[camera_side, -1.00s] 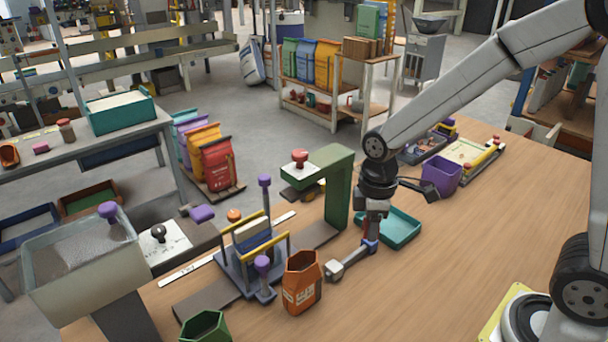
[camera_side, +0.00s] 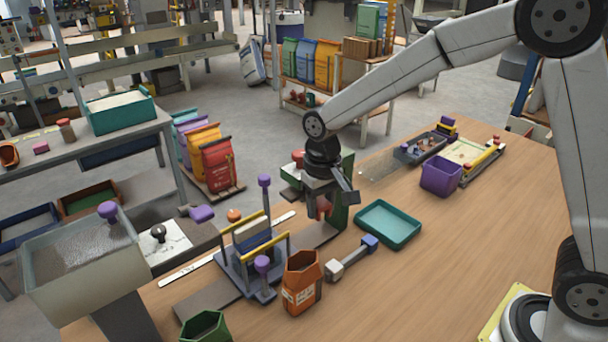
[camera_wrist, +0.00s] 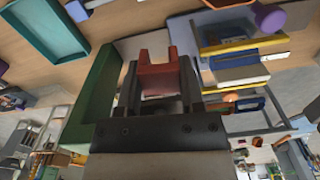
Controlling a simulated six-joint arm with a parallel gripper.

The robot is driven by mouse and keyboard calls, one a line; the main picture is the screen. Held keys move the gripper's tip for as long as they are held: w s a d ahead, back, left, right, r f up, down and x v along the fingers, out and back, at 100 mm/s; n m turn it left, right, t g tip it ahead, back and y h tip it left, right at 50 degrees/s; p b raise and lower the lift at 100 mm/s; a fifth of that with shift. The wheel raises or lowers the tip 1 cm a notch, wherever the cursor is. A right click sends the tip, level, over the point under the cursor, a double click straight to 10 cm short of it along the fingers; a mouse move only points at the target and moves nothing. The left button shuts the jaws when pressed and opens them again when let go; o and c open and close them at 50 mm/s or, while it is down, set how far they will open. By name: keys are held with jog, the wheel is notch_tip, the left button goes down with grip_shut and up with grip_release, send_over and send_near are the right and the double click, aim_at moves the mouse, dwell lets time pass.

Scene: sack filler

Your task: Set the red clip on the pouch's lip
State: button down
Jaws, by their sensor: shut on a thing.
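My gripper (camera_side: 323,205) is shut on the red clip (camera_side: 323,209). It hangs in the air beside the green press post, right of and above the yellow-barred stand. In the wrist view the clip (camera_wrist: 160,80) is a red fork shape between the dark fingers, its two prongs pointing away from my gripper. The pouch appears to be the cream-topped, blue-bodied piece (camera_side: 252,232) upright between the stand's yellow bars; it also shows in the wrist view (camera_wrist: 240,73). The clip is apart from it. The pouch's lip is too small to make out clearly.
The green press (camera_side: 337,212) stands close behind my gripper. The stand (camera_side: 240,270) has purple-knobbed posts. An orange tub (camera_side: 302,285), a grey bar tool with a blue end (camera_side: 352,258), a teal tray (camera_side: 360,215) and a purple bin (camera_side: 441,176) are nearby.

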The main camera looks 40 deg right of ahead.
jog(key=w+a+m, duration=0.2)
jog(key=w+m, duration=0.1)
jog(key=m, duration=0.1)
notch_tip(320, 180, up, 2)
jog(key=m, duration=1.3)
send_over(251, 224)
jog(key=shift+r, duration=0.15)
jog(key=shift+f, duration=1.95)
jog(key=shift+s+f, duration=0.1)
jog(key=shift+f, duration=1.25)
jog(key=shift+c, duration=0.7)
grip_release()
